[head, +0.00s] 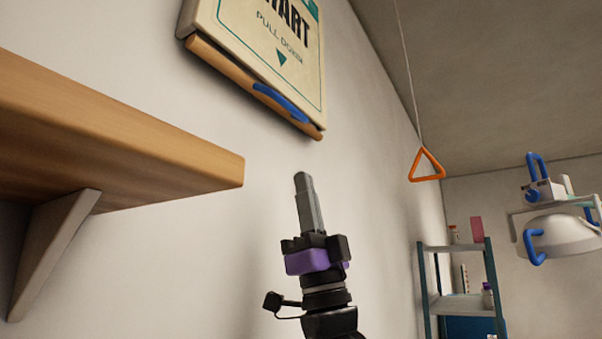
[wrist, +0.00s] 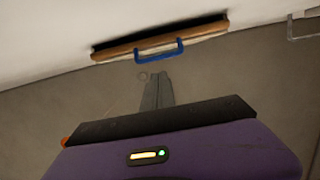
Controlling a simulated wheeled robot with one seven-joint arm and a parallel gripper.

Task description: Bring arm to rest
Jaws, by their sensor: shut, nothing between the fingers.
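My gripper (head: 303,180) is raised in the middle of the head view, pointing up, with its grey fingers together and nothing between them. The fingers also show in the wrist view (wrist: 157,80), pointing toward a blue handle (wrist: 160,50) on a wooden bar. In the head view the same blue handle (head: 280,102) sits on the lower edge of a wall chart (head: 270,45) marked "PULL DOWN". The gripper is below the chart and appears apart from it.
A wooden shelf (head: 120,135) on a bracket juts out at the left. An orange triangular pull (head: 426,168) hangs on a cord. A rack (head: 458,300) with several items stands at the right, beside a white lamp (head: 560,235) with blue handles.

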